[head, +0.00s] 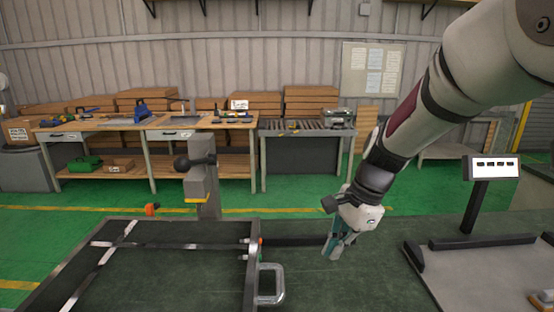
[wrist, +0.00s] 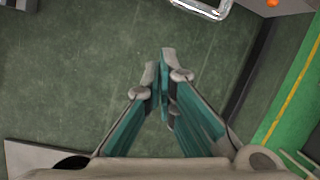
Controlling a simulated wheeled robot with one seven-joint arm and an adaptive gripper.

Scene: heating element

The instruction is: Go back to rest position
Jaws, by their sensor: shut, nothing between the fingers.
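My gripper (head: 335,250) hangs from my arm over the dark green table top (head: 320,290), right of centre in the head view. In the wrist view my gripper (wrist: 164,60) has its teal fingers closed together at the tips, with nothing between them. The fingers point down at a bare part of the table top. I cannot tell the exact height above it.
A black-framed panel with metal strips (head: 135,262) lies at the left, with a silver handle (head: 279,285) at its right side. A scale with a display (head: 490,168) stands at the right. A grey post (head: 202,185) is behind. Workbenches (head: 150,128) line the wall.

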